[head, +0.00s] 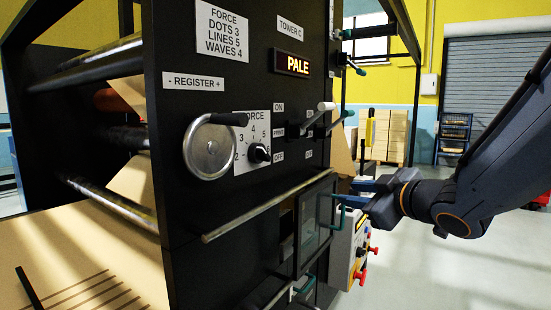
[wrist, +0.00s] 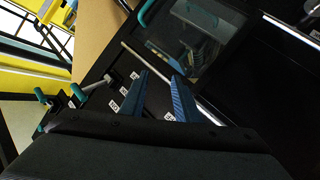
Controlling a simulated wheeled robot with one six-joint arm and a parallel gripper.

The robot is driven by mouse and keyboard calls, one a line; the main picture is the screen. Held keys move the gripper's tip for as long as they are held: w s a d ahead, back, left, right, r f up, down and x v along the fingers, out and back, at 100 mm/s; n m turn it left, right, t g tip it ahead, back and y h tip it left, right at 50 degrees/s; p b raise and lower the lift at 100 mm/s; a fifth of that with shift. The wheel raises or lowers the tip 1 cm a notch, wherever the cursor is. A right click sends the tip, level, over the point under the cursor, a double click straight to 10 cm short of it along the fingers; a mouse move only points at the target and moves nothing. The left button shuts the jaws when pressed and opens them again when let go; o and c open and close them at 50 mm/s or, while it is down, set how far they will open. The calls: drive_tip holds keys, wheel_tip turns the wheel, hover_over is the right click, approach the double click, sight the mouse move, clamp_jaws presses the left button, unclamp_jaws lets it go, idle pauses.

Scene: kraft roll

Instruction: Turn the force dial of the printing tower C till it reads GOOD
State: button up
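The force dial (head: 258,153) is a small black knob on a white plate with numbers 2 to 6, on the black front panel of tower C (head: 290,28). Its exact setting is too small to read surely. The lit display (head: 292,64) reads PALE. A white placard (head: 222,30) reads FORCE, DOTS 3, LINES 5, WAVES 4. My gripper (head: 358,192) is right of and below the dial, apart from it, near the glazed door. In the wrist view its two blue fingers (wrist: 161,76) stand apart with nothing between them. I cannot make out the dial in the wrist view.
A register handwheel (head: 209,147) with a black handle sits close left of the dial. Levers (head: 322,118) stick out to its right. A horizontal rail (head: 268,207) crosses below, above a glazed door (head: 316,220) with a green handle. Open floor lies at the right.

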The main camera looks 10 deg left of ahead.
drive_tip(key=s+a+r+n+g+y, duration=0.2)
drive_tip(key=s+a+r+n+y, duration=0.2)
drive_tip(key=a+r+n+y, duration=0.25)
drive_tip(key=n+g+y, duration=0.2)
drive_tip(key=n+g, duration=0.1)
drive_tip(key=g, duration=0.1)
approach(267, 155)
drive_tip(key=shift+p+x, duration=0.75)
drive_tip(key=shift+x, duration=3.3)
clamp_jaws()
